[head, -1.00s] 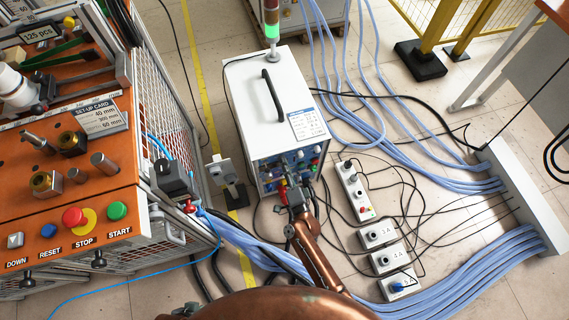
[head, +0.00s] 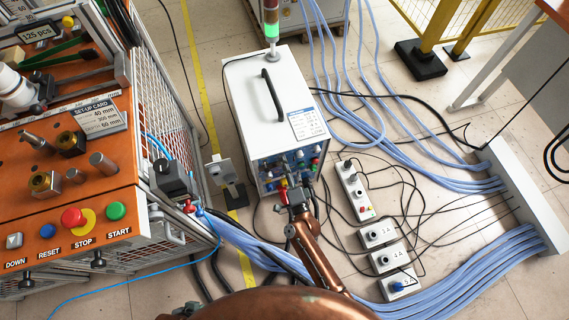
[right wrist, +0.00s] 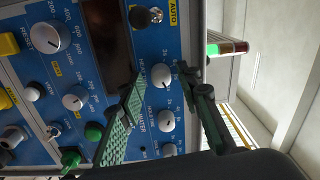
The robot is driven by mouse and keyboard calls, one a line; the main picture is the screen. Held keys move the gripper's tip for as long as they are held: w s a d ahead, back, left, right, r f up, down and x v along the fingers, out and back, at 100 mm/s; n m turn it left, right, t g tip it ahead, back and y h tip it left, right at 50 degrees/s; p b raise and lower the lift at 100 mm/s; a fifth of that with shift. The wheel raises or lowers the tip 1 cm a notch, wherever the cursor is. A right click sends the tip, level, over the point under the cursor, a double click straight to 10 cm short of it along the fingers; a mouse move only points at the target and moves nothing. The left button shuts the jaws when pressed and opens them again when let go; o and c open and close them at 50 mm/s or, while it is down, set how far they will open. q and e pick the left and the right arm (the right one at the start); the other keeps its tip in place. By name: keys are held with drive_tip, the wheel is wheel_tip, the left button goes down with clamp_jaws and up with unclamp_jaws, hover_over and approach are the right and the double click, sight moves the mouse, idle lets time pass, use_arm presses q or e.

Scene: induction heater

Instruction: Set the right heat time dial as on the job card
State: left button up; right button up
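The heater (head: 262,95) is a white box with a blue front panel (head: 285,170) of small knobs. A white printed card (head: 307,123) lies on its top; its text is too small to read. In the right wrist view the blue panel (right wrist: 75,75) appears turned sideways, with several white dials. My right gripper (head: 291,190) is at the panel's lower front. In the right wrist view its fingers (right wrist: 163,75) are apart, with a white dial (right wrist: 161,78) between the tips; contact cannot be told. Another white dial (right wrist: 165,121) sits beyond it. My left gripper is out of view.
An orange bench (head: 40,195) with buttons and a set-up card (head: 99,116) stands at the left. Cables and small socket boxes (head: 380,236) lie on the floor at the right. A signal lamp (head: 271,25) stands on the heater's back edge. Green and black connectors are close to my right fingers.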

drive_tip(key=v, duration=1.2)
idle(0.6)
